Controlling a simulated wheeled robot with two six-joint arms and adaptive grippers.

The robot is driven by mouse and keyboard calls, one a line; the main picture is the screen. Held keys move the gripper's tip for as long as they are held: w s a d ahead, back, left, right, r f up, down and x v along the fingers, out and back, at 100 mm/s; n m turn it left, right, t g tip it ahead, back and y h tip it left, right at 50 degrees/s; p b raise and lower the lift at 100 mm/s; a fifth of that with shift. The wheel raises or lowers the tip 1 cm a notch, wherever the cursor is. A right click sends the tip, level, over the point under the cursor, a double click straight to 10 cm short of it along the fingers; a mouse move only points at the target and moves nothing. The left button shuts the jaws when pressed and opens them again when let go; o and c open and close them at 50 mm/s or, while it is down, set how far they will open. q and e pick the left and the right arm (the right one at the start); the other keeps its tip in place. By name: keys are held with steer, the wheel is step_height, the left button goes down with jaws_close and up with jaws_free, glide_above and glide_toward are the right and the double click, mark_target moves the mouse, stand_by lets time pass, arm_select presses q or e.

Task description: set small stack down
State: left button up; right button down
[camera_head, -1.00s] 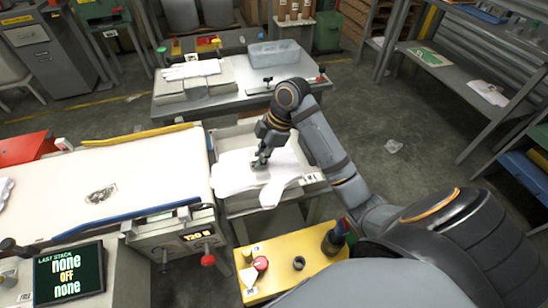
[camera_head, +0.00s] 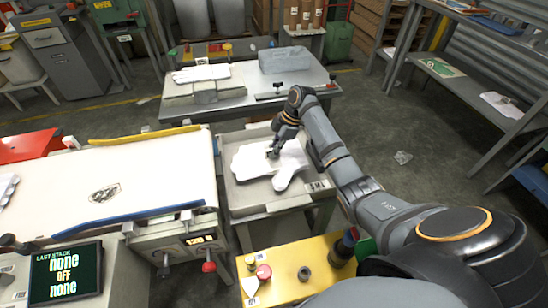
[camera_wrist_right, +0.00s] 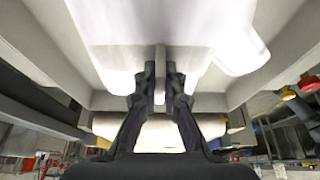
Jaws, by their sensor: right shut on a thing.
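A small stack of white film gloves (camera_head: 262,163) lies flat over the shallow grey tray (camera_head: 236,204) at the end of the conveyor, with its thumb part toward the lower right. My right gripper (camera_head: 273,153) is shut on the stack near its middle right. In the right wrist view the gripper's two fingers (camera_wrist_right: 160,95) close together at the edge of the white stack (camera_wrist_right: 150,25), inside the tray walls. Whether the stack rests fully on the tray floor is hard to tell. My left gripper is not in view.
The white conveyor belt (camera_head: 150,175) with blue and yellow side rails lies left of the tray.

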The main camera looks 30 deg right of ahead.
steer(key=shift+w+f, duration=0.1)
steer(key=shift+f, duration=0.35)
steer(key=shift+d+f, duration=0.1)
steer(key=shift+f, duration=1.2)
steer(key=shift+f, duration=0.15)
steer(key=c, duration=1.5)
jaws_free()
steer(key=v, duration=1.2)
